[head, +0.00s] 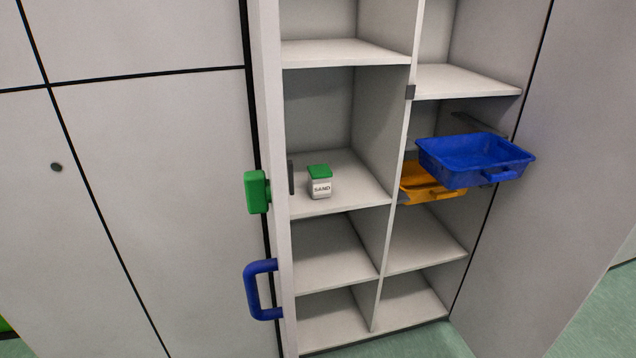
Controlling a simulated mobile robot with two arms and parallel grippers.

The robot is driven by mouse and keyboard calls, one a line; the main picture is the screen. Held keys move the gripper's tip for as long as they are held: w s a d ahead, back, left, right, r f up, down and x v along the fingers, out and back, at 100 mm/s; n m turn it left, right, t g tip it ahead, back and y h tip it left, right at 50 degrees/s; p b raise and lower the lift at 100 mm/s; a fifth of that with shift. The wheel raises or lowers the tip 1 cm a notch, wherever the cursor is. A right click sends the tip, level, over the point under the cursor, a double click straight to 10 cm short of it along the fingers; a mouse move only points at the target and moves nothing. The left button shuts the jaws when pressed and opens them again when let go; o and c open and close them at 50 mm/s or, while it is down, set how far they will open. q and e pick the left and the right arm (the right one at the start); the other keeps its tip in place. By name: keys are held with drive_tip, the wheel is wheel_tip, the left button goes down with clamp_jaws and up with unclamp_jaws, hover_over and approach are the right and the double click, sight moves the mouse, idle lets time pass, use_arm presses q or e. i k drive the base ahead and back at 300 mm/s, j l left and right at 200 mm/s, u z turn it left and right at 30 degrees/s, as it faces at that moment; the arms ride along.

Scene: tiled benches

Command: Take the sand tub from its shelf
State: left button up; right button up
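The sand tub (320,186) is a small white container with a green lid and the label "SAND". It stands upright on a shelf (358,196) in the left column of the open cabinet, near the shelf's front. Neither of my grippers is in the head view, and nothing touches the tub.
An open door edge with a green latch block (257,191) and a blue handle (262,290) stands just left of the tub's compartment. At right, a blue tray (474,160) sticks out above an orange tray (426,185). The shelves below the tub are empty.

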sight(319, 175)
drive_tip(key=i+l+u, duration=0.45)
drive_tip(key=l, duration=0.2)
drive_tip(key=l+u, duration=0.25)
drive_tip(key=i+l+u, duration=0.25)
drive_tip(key=l, duration=0.2)
drive_tip(key=l+u, duration=0.2)
drive_tip(key=l, duration=0.2)
